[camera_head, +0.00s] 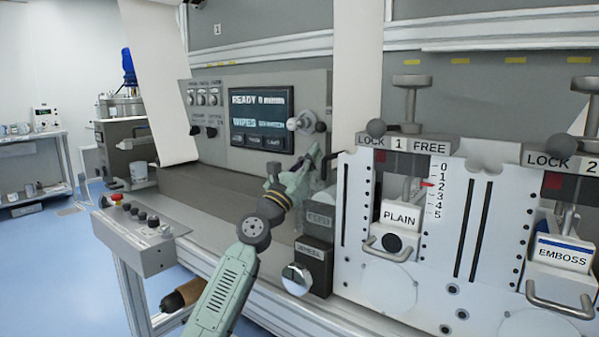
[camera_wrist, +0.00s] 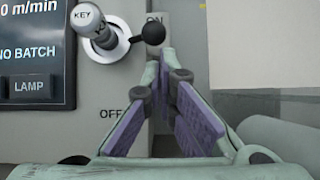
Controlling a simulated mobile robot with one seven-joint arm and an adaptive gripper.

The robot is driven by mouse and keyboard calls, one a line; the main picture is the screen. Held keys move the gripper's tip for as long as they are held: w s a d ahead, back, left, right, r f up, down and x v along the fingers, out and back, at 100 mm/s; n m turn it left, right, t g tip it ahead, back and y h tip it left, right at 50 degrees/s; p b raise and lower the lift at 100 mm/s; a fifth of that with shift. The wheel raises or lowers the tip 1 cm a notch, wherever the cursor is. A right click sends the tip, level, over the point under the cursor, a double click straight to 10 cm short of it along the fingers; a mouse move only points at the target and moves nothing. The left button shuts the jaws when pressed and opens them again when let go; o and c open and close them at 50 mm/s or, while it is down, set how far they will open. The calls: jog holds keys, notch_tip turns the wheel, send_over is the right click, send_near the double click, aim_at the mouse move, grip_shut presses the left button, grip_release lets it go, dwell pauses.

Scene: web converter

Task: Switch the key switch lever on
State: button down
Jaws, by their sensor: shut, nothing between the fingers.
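The key switch (camera_wrist: 97,28) is a grey cylinder marked KEY on a round white collar, in the upper left of the wrist view. Its lever ends in a black ball knob (camera_wrist: 152,33) that points right, just below the ON label (camera_wrist: 154,17). The OFF label (camera_wrist: 110,119) is lower left, beside my left finger. The head view also shows the switch (camera_head: 301,123) right of the panel screen. My gripper (camera_wrist: 166,60) is shut and empty, its fingertips just below and right of the knob. I cannot tell whether they touch it. The gripper (camera_head: 314,154) partly hides the panel below the switch.
The panel screen (camera_head: 262,120) is left of the switch. A white web sheet (camera_head: 356,80) hangs to the right, close to my gripper. The white lock plate (camera_head: 352,210) with the PLAIN block (camera_head: 400,216) stands further right. A button box (camera_head: 135,235) is at lower left.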

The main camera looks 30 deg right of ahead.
jog(key=v, duration=0.8)
jog(key=shift+a+f, duration=0.15)
jog(key=shift+a, duration=0.05)
